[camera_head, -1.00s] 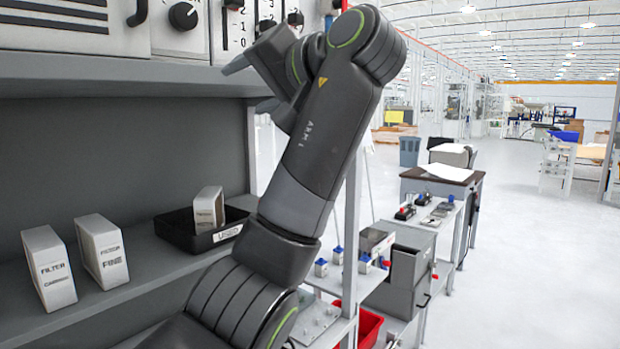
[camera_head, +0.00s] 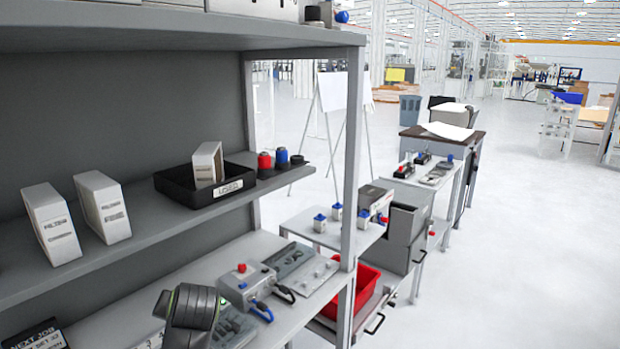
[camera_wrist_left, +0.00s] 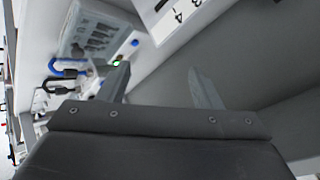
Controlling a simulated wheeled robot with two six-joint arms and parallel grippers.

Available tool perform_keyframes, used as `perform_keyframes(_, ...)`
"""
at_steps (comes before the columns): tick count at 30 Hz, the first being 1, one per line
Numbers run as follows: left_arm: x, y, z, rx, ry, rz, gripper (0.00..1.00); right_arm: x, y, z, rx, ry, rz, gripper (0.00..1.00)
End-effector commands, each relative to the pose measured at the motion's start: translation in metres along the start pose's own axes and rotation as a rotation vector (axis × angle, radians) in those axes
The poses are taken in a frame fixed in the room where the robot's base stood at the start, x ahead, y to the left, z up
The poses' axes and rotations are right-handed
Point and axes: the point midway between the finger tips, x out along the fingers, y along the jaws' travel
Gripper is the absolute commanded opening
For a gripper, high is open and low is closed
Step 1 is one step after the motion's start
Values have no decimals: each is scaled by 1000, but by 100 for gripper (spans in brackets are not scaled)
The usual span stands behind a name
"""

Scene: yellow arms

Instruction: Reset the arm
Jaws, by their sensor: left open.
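A dark grey part of my arm (camera_head: 190,312) shows low at the bottom of the head view, in front of the lower bench. No gripper shows in the head view. In the left wrist view, my left gripper (camera_wrist_left: 160,85) has its two fingers apart with nothing between them. A grey panel or surface lies behind the fingers. My right gripper is in neither view.
Two white filter boxes (camera_head: 103,207) and a black tray (camera_head: 180,186) with another box stand on the middle shelf (camera_head: 150,235). A grey control box (camera_head: 245,285) with a red button sits on the lower bench. A red bin (camera_head: 360,285) is below right. Open floor lies at right.

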Motion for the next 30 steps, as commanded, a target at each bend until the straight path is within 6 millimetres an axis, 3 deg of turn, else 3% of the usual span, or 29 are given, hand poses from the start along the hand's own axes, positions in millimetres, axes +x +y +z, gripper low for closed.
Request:
perform_keyframes(1, 10, 3, 30, -6, -25, 19, 59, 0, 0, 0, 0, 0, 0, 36)
perform_keyframes(9, 29, 13, 162, -48, -112, 118, 59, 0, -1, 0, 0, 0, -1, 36)
perform_keyframes(14, 20, 16, 237, -74, -165, 173, 59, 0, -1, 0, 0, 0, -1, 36)
perform_keyframes(18, 2, 17, 296, -96, -211, 219, 59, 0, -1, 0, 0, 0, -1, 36)
perform_keyframes(24, -29, 17, 354, -122, -262, 271, 59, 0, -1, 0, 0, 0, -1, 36)
perform_keyframes(30, -57, 16, 392, -143, -302, 311, 59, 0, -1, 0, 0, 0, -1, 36)
